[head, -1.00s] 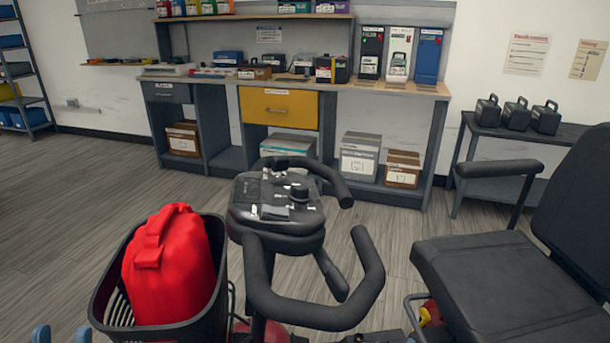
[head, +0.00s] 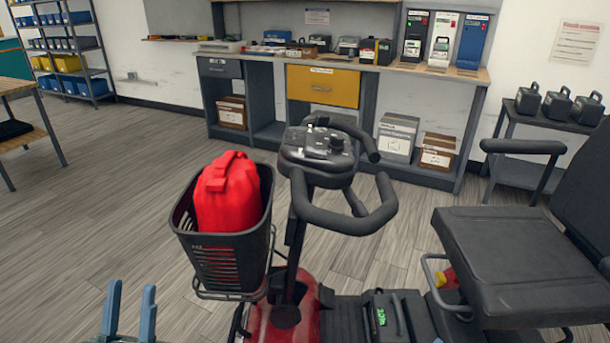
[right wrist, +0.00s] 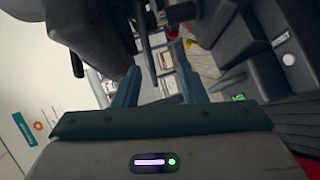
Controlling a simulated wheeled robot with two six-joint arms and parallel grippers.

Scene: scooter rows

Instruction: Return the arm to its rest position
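My left gripper (head: 129,300) is at the bottom left of the head view. Its two blue fingers stand apart with nothing between them, over bare floor, left of and below the scooter basket. My right gripper (right wrist: 157,75) shows in the right wrist view with its blue fingers spread and nothing held. It is not clearly visible in the head view. The scooter (head: 285,318) has a red body, black handlebars (head: 345,220) and a black seat (head: 510,250).
A workbench (head: 440,74) with a yellow drawer (head: 322,86) runs along the back wall. A low stand (head: 520,174) with black battery packs is at the right. Shelving (head: 90,62) and a wooden table (head: 22,140) stand at the left. Floor left of the scooter is clear.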

